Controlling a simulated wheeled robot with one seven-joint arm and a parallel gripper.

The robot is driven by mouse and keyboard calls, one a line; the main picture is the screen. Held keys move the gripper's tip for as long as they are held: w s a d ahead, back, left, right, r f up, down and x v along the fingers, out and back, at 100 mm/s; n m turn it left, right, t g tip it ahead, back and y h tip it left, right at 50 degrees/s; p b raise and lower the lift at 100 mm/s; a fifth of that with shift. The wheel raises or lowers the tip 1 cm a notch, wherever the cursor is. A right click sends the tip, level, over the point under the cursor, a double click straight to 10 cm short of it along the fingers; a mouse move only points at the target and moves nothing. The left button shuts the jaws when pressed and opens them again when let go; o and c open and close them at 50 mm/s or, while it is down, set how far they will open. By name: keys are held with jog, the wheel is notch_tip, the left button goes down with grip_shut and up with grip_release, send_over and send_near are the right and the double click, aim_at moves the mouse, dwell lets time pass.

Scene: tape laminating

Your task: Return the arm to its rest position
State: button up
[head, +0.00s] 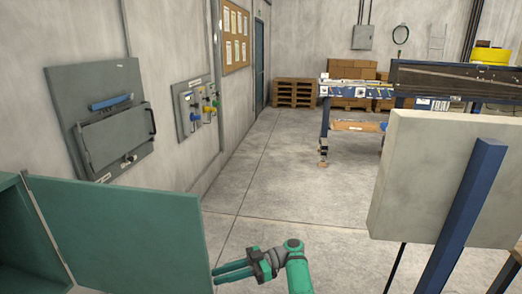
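My gripper (232,272) is at the bottom middle of the head view. Its two green fingers point left and lie close together. I cannot tell how far apart they are. No held thing shows between the fingers. A dark wrist and a green link of my arm lie to the right of the fingers, and the rest of the arm runs out of the bottom of the view.
An open green cabinet door (125,235) stands close left of the fingers. A pale panel (415,170) with a blue post (468,205) stands at right. Grey wall panels (105,120) hang at left. A workbench (350,100) and pallets (293,92) are farther back. Floor (290,170) between is clear.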

jog(key=s+a+f+m+t+h, duration=0.1)
jog(key=s+a+f+m+t, duration=0.25)
jog(key=f, duration=0.55)
jog(key=s+a+f+m+t, duration=0.1)
jog(key=s+a+f+m, duration=0.25)
jog(key=a+f, duration=0.4)
jog(key=s+a+f+m+t+h, duration=0.1)
jog(key=s+a+f+m+t, duration=0.2)
jog(key=f, duration=0.7)
jog(key=s+d+f+m+t+h, duration=0.2)
jog(key=s+f+m+t+h, duration=0.3)
jog(key=s+f, duration=0.65)
jog(key=s+d+r+m+t+h, duration=0.2)
jog(key=s+d+r+m+h, duration=0.15)
jog(key=s+d, duration=0.5)
jog(key=s+d+r+m+t+h, duration=0.3)
jog(key=s+d+r, duration=0.2)
jog(key=s+d, duration=0.3)
jog(key=s+d+r+t+h, duration=0.1)
jog(key=s+d+r, duration=0.2)
jog(key=r, duration=0.5)
jog(key=s+d+r+t+h, duration=0.1)
jog(key=s+d+r+t, duration=0.1)
jog(key=r, duration=0.5)
jog(key=s+d+r+t+h, duration=0.1)
jog(key=s+d+r, duration=0.3)
jog(key=r, duration=0.4)
jog(key=shift+s+r+n, duration=0.35)
jog(key=shift+s, duration=0.2)
